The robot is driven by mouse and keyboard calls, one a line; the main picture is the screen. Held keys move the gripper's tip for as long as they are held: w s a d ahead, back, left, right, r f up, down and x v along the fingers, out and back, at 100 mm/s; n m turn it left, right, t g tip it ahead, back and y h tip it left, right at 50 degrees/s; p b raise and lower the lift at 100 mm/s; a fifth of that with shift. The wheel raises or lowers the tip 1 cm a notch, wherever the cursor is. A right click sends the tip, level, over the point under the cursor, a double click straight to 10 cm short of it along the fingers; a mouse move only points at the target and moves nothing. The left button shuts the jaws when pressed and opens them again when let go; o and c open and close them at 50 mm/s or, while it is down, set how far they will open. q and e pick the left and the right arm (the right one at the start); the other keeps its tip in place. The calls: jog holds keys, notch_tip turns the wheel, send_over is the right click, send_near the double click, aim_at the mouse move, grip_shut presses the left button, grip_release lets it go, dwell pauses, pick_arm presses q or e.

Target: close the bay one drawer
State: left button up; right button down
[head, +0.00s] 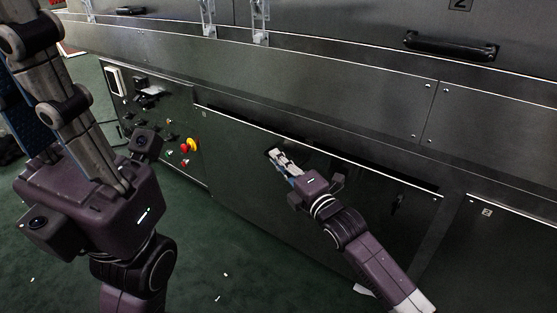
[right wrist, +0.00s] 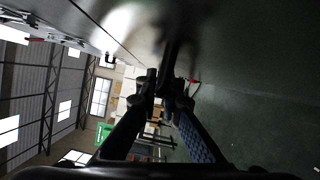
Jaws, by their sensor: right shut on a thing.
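The bay one drawer (head: 250,190) is the wide dark metal front low on the machine, with a bright top edge. A dark gap shows behind that edge, so the drawer appears to stand somewhat out. My right gripper (head: 277,157) is at the upper middle of this front. In the right wrist view its fingers (right wrist: 165,88) close on a dark bar, which appears to be the drawer handle (right wrist: 176,35). The fingers and wrist hide much of the handle. My left gripper (head: 65,105) is large at the left, clear of the drawer, its fingertips not clearly shown.
A control panel (head: 120,88) with a red and yellow button (head: 189,146) is left of the drawer. A neighbouring front marked 2 (head: 500,250) is at the right. A black handle (head: 450,45) sits on the upper door. Green floor (head: 230,270) in front is mostly clear.

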aim_at(294, 158)
jog(key=w+d, duration=0.2)
jog(key=w, duration=0.1)
jog(key=shift+w+d, duration=0.15)
jog(key=shift+d, duration=0.05)
jog(key=shift+w+d, duration=0.1)
jog(key=shift+d, duration=0.1)
jog(key=c, duration=2.1)
grip_release()
jog(key=shift+w, duration=0.1)
jog(key=r+v, duration=0.1)
jog(key=v, duration=1.1)
jog(key=shift+f, duration=0.5)
jog(key=shift+a, duration=0.1)
